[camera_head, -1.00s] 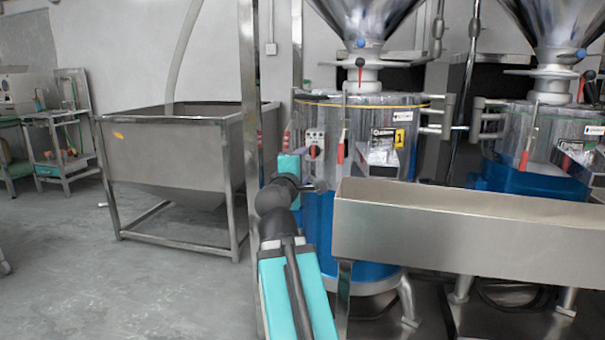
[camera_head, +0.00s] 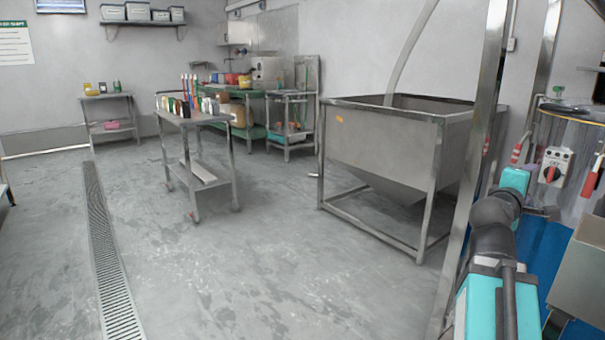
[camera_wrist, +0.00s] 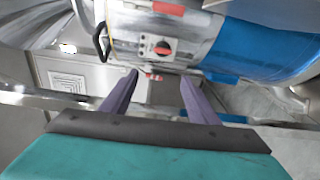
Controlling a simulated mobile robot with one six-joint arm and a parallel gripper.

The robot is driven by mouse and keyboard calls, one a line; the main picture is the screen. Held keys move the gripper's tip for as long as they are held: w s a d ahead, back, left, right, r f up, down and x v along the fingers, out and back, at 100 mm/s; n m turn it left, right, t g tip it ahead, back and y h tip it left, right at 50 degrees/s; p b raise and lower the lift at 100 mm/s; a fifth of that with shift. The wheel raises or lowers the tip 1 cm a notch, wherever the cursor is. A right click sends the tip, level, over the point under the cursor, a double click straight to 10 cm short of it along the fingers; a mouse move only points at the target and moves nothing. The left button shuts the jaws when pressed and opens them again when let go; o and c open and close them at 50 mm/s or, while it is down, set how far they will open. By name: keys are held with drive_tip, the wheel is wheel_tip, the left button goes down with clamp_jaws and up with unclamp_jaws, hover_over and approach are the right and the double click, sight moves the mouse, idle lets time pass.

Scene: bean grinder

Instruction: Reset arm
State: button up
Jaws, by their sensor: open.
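My arm reaches forward at the right of the head view, beside the blue and metal grinder (camera_head: 548,240). My gripper (camera_wrist: 159,79) is open in the wrist view, with two purple fingers apart and nothing between them. A control box with a red knob (camera_wrist: 162,47) on the grinder shows just beyond the fingertips. The same control box (camera_head: 553,167) is right of my arm in the head view. The fingers cannot be made out clearly in the head view.
A steel hopper bin (camera_head: 385,140) on legs stands left of my arm, behind a metal post (camera_head: 474,165). A steel trough (camera_head: 582,275) is close at the right. A trolley with bottles (camera_head: 195,120) stands further back.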

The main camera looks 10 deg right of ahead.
drive_tip(key=w+a+f+n+y+p, duration=0.3)
drive_tip(key=w+a+f+y+p, duration=0.2)
drive_tip(key=w+a+f+p, duration=0.6)
drive_tip(key=s+a+f+g+y+p, duration=0.2)
drive_tip(key=a+f+p, duration=0.35)
drive_tip(key=f, duration=0.45)
drive_tip(key=s+a+f+g+y+p, duration=0.2)
drive_tip(key=a+f+p, duration=0.35)
drive_tip(key=f, duration=0.35)
drive_tip(key=s+a+f+m+g+y+p, duration=0.15)
drive_tip(key=s+a+f+g+p, duration=0.25)
drive_tip(key=s+a+f+p, duration=0.75)
drive_tip(key=s+a+f+m+g+y, duration=0.1)
drive_tip(key=s+a+f+m+g, duration=0.1)
drive_tip(key=s, duration=0.6)
drive_tip(key=s+a+f+m+g+y, duration=0.2)
drive_tip(key=s+a+m, duration=0.1)
drive_tip(key=s, duration=0.5)
drive_tip(key=s+a+f+m+g+y+p, duration=0.1)
drive_tip(key=s+a+f+m+g, duration=0.1)
drive_tip(key=s, duration=0.6)
drive_tip(key=shift+s+a+m+g, duration=0.3)
drive_tip(key=shift+a+m+g, duration=0.2)
drive_tip(key=shift+a+m, duration=0.4)
drive_tip(key=shift+a+y, duration=0.15)
drive_tip(key=shift+y, duration=0.1)
drive_tip(key=shift+c, duration=0.5)
